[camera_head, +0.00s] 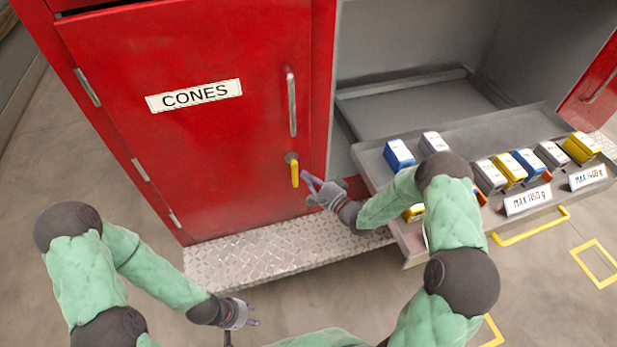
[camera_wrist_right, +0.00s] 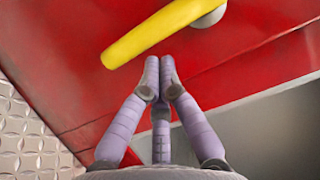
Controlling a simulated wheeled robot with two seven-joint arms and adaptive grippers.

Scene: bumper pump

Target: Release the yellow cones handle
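The yellow cones handle (camera_head: 295,173) hangs near vertical from its round mount on the red CONES door. It also shows in the right wrist view (camera_wrist_right: 150,38), slanting past the fingertips. Whether a fingertip touches the handle is unclear. My left gripper (camera_head: 243,331) is low over the floor, fingers apart and empty.
The red CONES door (camera_head: 200,150) is closed and has a metal bar handle (camera_head: 291,104). A ridged metal step (camera_head: 270,252) runs below it. To the right, a pulled-out grey tray (camera_head: 470,135) holds several blue, yellow and grey boxes, close to my right arm.

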